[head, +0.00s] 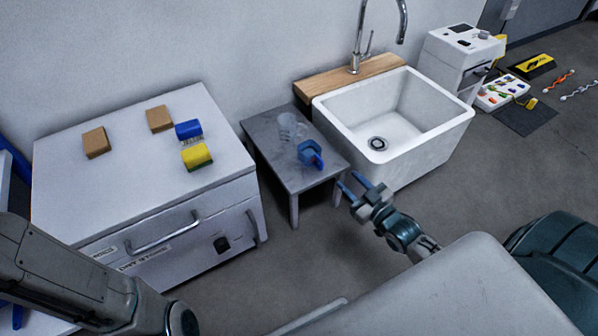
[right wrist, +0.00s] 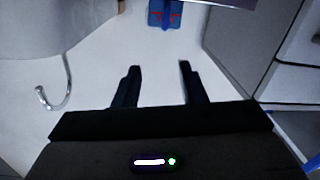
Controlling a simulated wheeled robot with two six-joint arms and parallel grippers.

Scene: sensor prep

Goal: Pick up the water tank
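A small blue container with a red part (head: 310,153), which looks like the water tank, sits on the low grey side table (head: 262,136). A clear, see-through vessel (head: 287,127) stands just behind it. The blue and red thing also shows at the top edge of the right wrist view (right wrist: 165,14), partly cut off. My right gripper (head: 354,184) is open and empty, in front of and to the right of the side table, apart from the tank. Its two spread fingers show in the right wrist view (right wrist: 160,68). My left arm shows at the lower left, but its gripper does not.
A white sink (head: 335,118) with a curved tap (head: 359,50) stands right of the side table. A white cabinet (head: 75,150) on the left carries two brown blocks, a blue and a yellow item. Open floor (head: 290,265) lies in front.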

